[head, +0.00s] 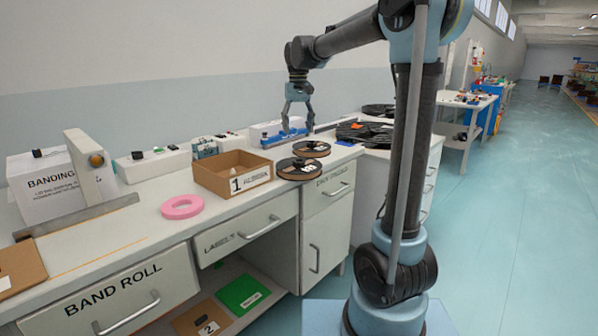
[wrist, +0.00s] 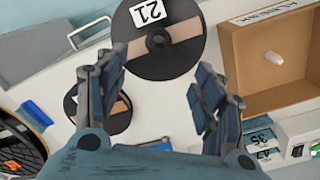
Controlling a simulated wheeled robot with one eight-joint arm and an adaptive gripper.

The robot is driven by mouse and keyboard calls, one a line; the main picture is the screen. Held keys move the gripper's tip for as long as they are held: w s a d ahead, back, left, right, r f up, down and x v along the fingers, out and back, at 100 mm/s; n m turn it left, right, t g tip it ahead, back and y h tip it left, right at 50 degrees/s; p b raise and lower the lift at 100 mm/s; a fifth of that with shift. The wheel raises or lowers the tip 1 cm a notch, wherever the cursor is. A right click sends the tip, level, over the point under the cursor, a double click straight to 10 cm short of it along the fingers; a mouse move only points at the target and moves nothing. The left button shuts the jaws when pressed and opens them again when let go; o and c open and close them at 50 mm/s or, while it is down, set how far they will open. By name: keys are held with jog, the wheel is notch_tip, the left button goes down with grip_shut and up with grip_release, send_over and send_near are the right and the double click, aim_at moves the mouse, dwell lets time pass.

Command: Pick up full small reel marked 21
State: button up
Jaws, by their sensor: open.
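The reel marked 21 (wrist: 167,60) is a dark disc with a brown band and a white label, lying flat at the top middle of the wrist view. In the head view it appears to be the front reel (head: 299,168), near the bench's front edge beside the cardboard box. A second, similar reel (wrist: 97,118) lies beside it at the left, behind it in the head view (head: 311,149). My gripper (wrist: 158,85) is open and empty, pointing down. In the head view my gripper (head: 297,127) hangs above the bench, higher than and behind the reels.
An open cardboard box marked 1 (head: 220,183) stands left of the reels; the wrist view shows a small white item inside. A blue device (head: 270,134) stands at the back. Larger black reels (head: 365,131) lie to the right. A pink ring (head: 182,207) lies further left.

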aim_at(299, 166)
jog(key=f, duration=1.2)
jog(key=shift+s+d+f, duration=0.1)
jog(key=shift+d+f, duration=0.1)
jog(key=shift+f, duration=0.1)
grip_shut()
jog(key=shift+r, duration=0.1)
